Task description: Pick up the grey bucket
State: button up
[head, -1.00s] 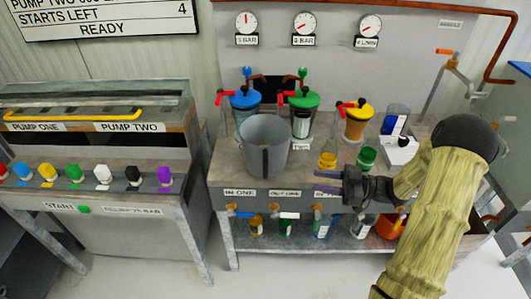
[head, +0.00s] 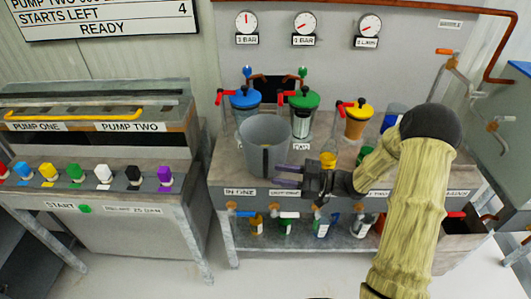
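The grey bucket (head: 258,143) stands upright on the bench in the head view, with a dark vertical strip, perhaps its handle, on its front. My gripper (head: 280,171) comes in from the right at the bucket's lower right side. Its purple fingers point left towards the strip and look open, with nothing visibly held between them. The tips are very close to the bucket. I cannot tell whether they touch it.
Blue (head: 244,99), green (head: 304,101) and yellow-lidded (head: 356,117) pots with red levers stand behind the bucket. A small yellow jar (head: 328,160) stands just behind my gripper. Several bottles sit on the shelf below. A panel with coloured knobs (head: 105,173) is at left.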

aim_at(266, 176)
jog(key=shift+x, duration=2.65)
jog(key=shift+s+r, duration=0.1)
grip_shut()
